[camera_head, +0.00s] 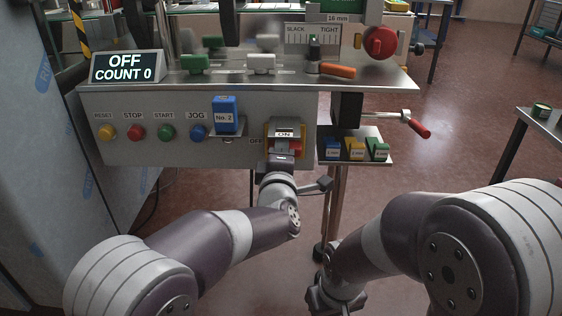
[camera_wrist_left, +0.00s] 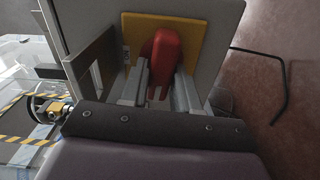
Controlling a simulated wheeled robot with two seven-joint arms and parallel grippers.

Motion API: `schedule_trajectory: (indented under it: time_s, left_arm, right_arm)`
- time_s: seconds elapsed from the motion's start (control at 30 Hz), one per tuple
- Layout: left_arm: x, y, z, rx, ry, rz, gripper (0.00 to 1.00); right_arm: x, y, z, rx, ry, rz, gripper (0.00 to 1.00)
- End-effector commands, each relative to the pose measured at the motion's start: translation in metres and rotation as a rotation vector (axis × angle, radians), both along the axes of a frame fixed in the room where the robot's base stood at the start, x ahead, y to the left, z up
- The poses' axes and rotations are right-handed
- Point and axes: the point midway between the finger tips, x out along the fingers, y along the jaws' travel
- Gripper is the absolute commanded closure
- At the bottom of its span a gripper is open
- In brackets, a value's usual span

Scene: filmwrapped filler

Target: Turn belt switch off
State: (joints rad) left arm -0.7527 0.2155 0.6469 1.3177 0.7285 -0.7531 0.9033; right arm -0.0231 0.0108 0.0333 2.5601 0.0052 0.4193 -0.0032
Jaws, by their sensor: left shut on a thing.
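The belt switch is a red handle (camera_head: 295,147) on a yellow plate on the front panel, with an ON label above it and an OFF label at its left. My left gripper (camera_head: 283,156) is at the switch and shut on the red handle. The left wrist view shows the red handle (camera_wrist_left: 162,62) upright between the two fingers (camera_wrist_left: 159,88), in front of the yellow plate (camera_wrist_left: 200,35). My gripper hides part of the switch in the head view. My right gripper (camera_head: 335,298) hangs low at the bottom, away from the panel; its fingers are unclear.
A display (camera_head: 126,67) reads OFF and COUNT 0. Several coloured buttons and a blue No.2 block (camera_head: 225,114) are left of the switch. A small shelf (camera_head: 384,158) with blue, yellow and green blocks and a red-handled crank (camera_head: 419,128) are at the right.

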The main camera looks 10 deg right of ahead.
Motion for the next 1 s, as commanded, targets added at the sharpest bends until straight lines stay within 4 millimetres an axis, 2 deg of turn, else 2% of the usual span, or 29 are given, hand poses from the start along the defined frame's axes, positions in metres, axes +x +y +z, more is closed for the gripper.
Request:
schedule_trajectory:
  time_s: [0.03,0.23,0.8,0.83,0.87,1.0]
  left_arm:
    - [-0.0001,0.0000,-0.0042,-0.018,0.007,-0.001,1.00]
    - [-0.0001,0.0000,-0.0031,-0.077,0.024,-0.001,1.00]
    - [-0.0001,-0.0001,-0.0018,-0.102,0.032,0.000,1.00]
    - [-0.0001,-0.0001,-0.0018,-0.102,0.032,0.000,0.60]
    - [-0.0001,-0.0001,-0.0018,-0.102,0.032,0.000,0.50]
    - [0.0000,-0.0001,-0.0015,-0.101,0.031,0.000,0.49]
  right_arm:
    - [0.0000,0.0000,-0.0060,0.000,0.000,0.000,1.00]
    - [0.0000,0.0000,-0.0123,0.000,0.000,0.000,1.00]
    - [0.0000,0.0000,-0.0138,0.000,0.000,0.000,1.00]
    - [0.0000,0.0000,-0.0138,0.000,0.000,0.000,1.00]
    - [0.0000,0.0000,-0.0138,0.000,0.000,0.000,1.00]
    - [0.0000,0.0000,-0.0138,0.000,0.000,0.000,1.00]
